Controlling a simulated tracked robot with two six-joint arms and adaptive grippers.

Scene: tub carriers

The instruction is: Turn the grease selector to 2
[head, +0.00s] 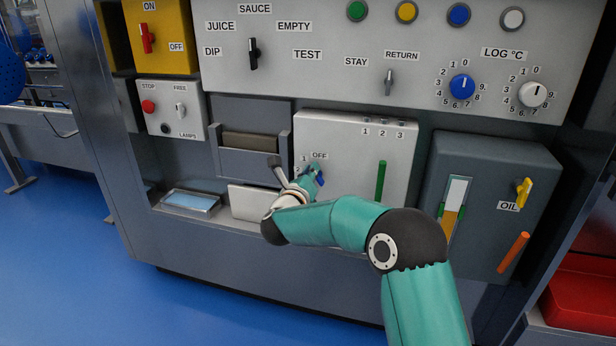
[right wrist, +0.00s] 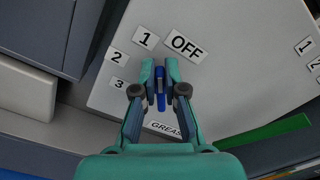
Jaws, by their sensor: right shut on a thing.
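The grease selector is a small blue handle (right wrist: 160,86) on a light grey panel (right wrist: 225,85), above a GREASE label (right wrist: 166,129). Labels OFF (right wrist: 186,46), 1 (right wrist: 146,38), 2 (right wrist: 117,58) and 3 (right wrist: 119,83) lie around it. My right gripper (right wrist: 160,75) is shut on the handle, one finger on each side. In the wrist view the handle's upper end lies between 1 and OFF; which it marks I cannot tell. In the head view the gripper (head: 313,177) and arm hide most of the selector; a bit of blue (head: 320,179) shows. My left gripper is out of view.
On the same panel a green bar (head: 381,181) stands right of the selector. A dark oil box (head: 480,160) with a yellow handle (head: 523,192) is further right. A drawer front (head: 250,141) is to the left. Knobs and switches fill the panel above.

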